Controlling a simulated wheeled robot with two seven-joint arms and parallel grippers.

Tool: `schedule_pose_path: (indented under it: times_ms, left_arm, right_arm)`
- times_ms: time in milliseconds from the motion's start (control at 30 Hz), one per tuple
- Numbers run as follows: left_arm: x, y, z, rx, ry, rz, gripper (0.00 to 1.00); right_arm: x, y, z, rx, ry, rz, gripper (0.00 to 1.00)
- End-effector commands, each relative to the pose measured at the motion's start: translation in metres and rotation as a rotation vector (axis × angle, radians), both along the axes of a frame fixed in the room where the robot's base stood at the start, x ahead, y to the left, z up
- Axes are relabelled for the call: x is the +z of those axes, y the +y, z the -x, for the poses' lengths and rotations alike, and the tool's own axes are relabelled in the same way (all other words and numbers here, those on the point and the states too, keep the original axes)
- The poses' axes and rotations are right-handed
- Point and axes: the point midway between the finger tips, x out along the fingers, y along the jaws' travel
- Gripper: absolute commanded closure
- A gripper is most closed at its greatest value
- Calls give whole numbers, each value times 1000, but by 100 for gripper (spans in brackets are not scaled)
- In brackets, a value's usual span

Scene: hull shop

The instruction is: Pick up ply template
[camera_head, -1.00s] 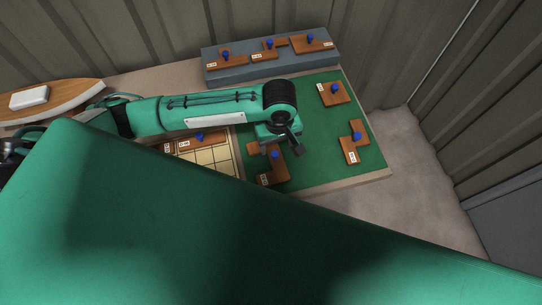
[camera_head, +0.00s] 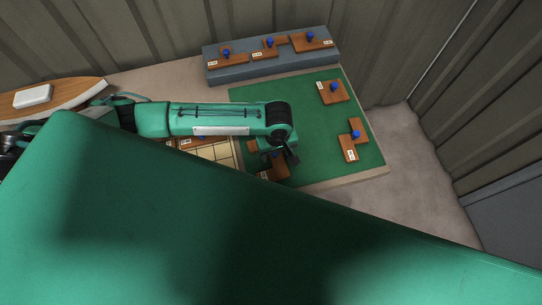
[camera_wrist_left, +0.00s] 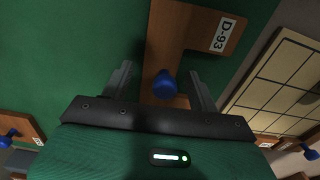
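A wooden ply template (camera_head: 279,169) with a stepped outline lies on the green mat, partly hidden under my left gripper (camera_head: 285,160) in the head view. In the left wrist view the template (camera_wrist_left: 178,35) carries a white label reading D-93 and a blue knob (camera_wrist_left: 164,86). My left gripper (camera_wrist_left: 161,88) is open, and its two fingers appear on either side of the knob, apart from it. How far the fingertips are above the template is hard to tell. My right gripper is not in view.
Other knobbed templates lie on the mat (camera_head: 310,125), at its upper right (camera_head: 334,91) and right (camera_head: 350,145). More stand on a grey block (camera_head: 235,73) behind. A cream gridded board (camera_head: 217,152) lies left of the mat. My green body covers the foreground.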

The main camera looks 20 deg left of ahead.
Motion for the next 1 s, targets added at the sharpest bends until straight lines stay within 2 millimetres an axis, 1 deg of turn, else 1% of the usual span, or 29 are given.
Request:
schedule_pose_path:
  times_ms: [33,167,200,233,500,667,767,867,1000]
  left_arm:
    - [0,0,0,0,0,0,50]
    - [0,0,0,0,0,0,76]
    - [0,0,0,0,0,0,84]
    - [0,0,0,0,1,1,86]
    - [1,0,0,0,0,0,86]
    - [11,-1,0,-1,0,2,86]
    - [25,-1,0,-1,-2,4,86]
    - [48,-1,-1,-2,-3,4,86]
    - [90,-1,0,-2,-4,4,86]
  right_arm:
    - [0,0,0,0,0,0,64]
    - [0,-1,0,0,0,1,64]
    - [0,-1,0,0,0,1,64]
    - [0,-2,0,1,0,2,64]
    - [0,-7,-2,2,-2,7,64]
    - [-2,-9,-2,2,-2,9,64]
    - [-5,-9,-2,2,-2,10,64]
    - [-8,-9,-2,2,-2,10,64]
    - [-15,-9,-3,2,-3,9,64]
